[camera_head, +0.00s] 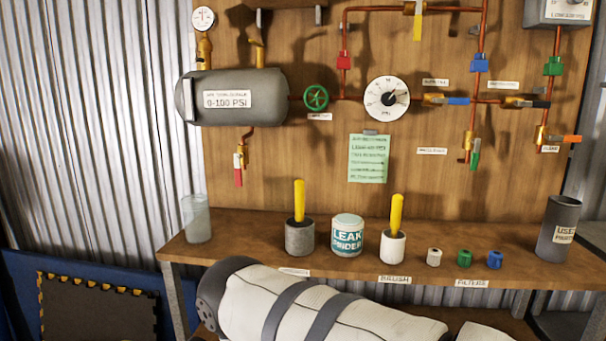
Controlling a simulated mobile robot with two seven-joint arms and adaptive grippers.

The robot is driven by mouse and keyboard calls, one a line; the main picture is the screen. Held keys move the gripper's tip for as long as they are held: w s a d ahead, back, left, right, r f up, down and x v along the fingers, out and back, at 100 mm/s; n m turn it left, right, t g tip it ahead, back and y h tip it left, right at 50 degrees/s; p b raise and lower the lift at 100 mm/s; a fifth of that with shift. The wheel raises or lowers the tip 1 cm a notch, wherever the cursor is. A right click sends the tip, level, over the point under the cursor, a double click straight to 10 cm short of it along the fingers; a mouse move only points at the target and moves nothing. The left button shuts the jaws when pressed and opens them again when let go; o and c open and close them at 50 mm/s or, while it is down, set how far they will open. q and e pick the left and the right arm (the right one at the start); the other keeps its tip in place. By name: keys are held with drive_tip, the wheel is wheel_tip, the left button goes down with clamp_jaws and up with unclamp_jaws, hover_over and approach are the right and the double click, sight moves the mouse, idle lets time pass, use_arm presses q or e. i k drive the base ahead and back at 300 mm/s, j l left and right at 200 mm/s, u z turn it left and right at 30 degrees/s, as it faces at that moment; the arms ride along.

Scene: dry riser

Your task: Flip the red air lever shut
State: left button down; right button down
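A lever with a red handle (238,176) hangs straight down from a brass valve on the pipe under the grey tank (240,97), at the left of the wooden board. It is the only red-handled lever I can make out. A white arm link of mine crosses the bottom of the view, well below the lever. Neither of my grippers shows.
The board also carries a green wheel (316,97), a round dial (387,98) and blue, black, green, orange and yellow levers. The shelf (250,250) below holds a glass (196,218), a leak finder jar (347,236), brush pots, small filters and a grey bin (558,229).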

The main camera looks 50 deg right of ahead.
sight(237, 157)
drive_tip(key=z, duration=1.25)
